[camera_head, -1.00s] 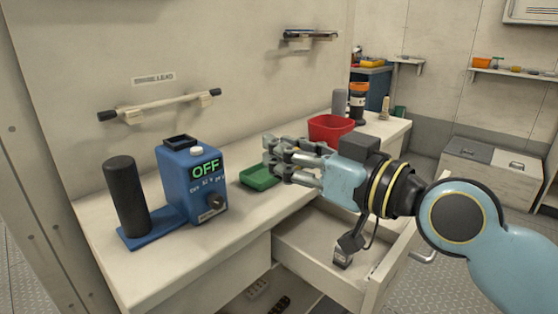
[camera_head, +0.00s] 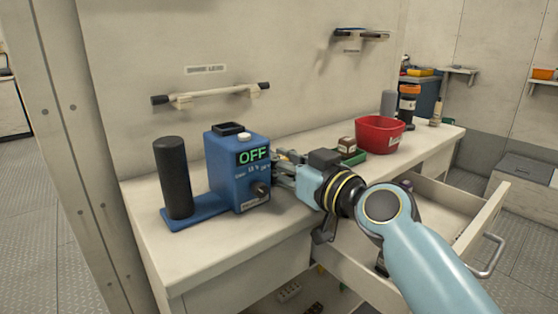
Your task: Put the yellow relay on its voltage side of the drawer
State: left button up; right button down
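No yellow relay can be made out. A small brown and white block (camera_head: 346,145), possibly a relay, is at the green tray (camera_head: 353,158) on the counter. The drawer (camera_head: 440,210) is pulled open below the counter. In it are a dark block (camera_head: 381,264), partly hidden by my arm, and a small purple-topped item (camera_head: 407,184). My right gripper (camera_head: 278,172) is just right of the blue tester box (camera_head: 222,165), near its knob. Its fingers are small and overlap the box, so their opening and any contact are unclear. My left gripper is out of view.
The tester display reads OFF, and a black cylinder (camera_head: 173,178) stands on its blue base. A red bin (camera_head: 380,134) and a black-and-orange bottle (camera_head: 408,102) stand farther right. A rail (camera_head: 212,94) is on the wall. The counter's front left is clear.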

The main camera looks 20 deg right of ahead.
jog(key=shift+f, duration=0.2)
jog(key=c, duration=1.1)
grip_release()
jog(key=shift+r, duration=0.15)
